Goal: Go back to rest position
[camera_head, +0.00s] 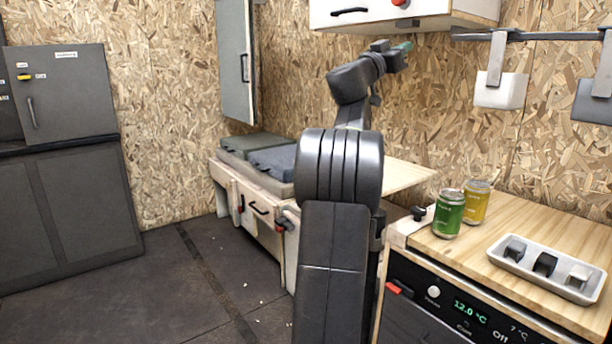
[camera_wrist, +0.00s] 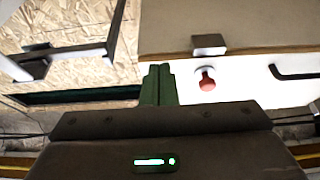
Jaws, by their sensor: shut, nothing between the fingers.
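My gripper (camera_head: 404,46) is raised high at the end of my arm, just below the upper wall cabinet (camera_head: 425,12). Its green fingers also show in the wrist view (camera_wrist: 158,84). They are pressed together with nothing between them. In the wrist view the cabinet (camera_wrist: 235,35) with its red knob (camera_wrist: 207,82) and a black handle (camera_wrist: 292,72) lies beyond the fingers, to the right. I cannot tell the exact gap between the gripper and the cabinet.
A green can (camera_head: 449,213) and a yellow can (camera_head: 476,203) stand on the wooden counter (camera_head: 515,217) beside a white tray (camera_head: 545,270) of small blocks. A rail (camera_head: 560,35) with hanging holders is at upper right.

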